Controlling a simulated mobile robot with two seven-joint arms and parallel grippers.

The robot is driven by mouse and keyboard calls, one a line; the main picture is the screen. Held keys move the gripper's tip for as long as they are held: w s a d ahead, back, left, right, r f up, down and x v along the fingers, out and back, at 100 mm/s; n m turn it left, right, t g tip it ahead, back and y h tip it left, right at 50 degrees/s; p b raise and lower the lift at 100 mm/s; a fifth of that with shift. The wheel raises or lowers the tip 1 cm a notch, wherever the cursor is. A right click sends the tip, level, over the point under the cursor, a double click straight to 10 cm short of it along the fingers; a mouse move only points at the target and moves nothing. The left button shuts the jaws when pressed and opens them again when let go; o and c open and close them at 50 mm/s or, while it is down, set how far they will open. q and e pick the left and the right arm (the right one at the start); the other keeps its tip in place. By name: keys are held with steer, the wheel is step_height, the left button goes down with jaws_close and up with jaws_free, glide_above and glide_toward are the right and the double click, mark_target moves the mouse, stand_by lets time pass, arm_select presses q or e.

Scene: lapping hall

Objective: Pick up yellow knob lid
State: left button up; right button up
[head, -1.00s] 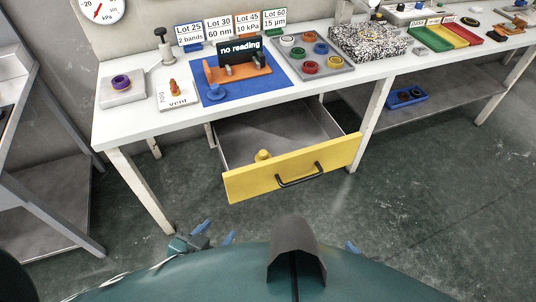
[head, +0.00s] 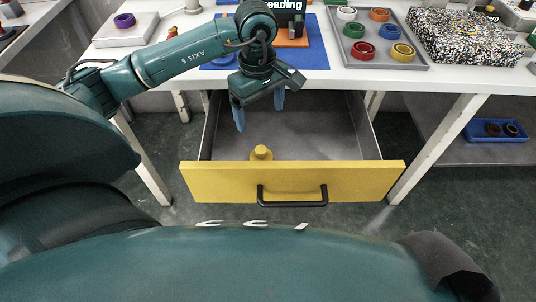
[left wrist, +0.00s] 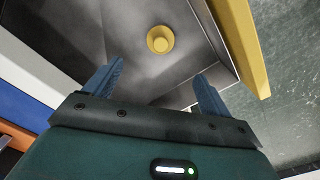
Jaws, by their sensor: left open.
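The yellow knob lid (head: 261,153) sits on the floor of the open drawer (head: 315,135), close behind its yellow front. It also shows in the left wrist view (left wrist: 160,39), ahead of the fingers and apart from them. My left gripper (head: 259,112) is open and empty, with its blue fingers pointing down over the rear left part of the drawer. The fingers (left wrist: 158,85) show spread wide in the left wrist view. My right gripper does not show in the present views.
The yellow drawer front (head: 225,182) with a black handle (head: 292,203) stands between my body and the lid. A grey tray (head: 421,66) with coloured rings stands on the table.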

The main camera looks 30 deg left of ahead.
arm_select(q)
step_height(320, 180, down, 14)
steer(key=shift+f+b, duration=0.1)
steer(key=shift+b, duration=0.8)
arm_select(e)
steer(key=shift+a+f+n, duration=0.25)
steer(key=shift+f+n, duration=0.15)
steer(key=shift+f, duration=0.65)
arm_select(q)
steer(key=c, duration=1.2)
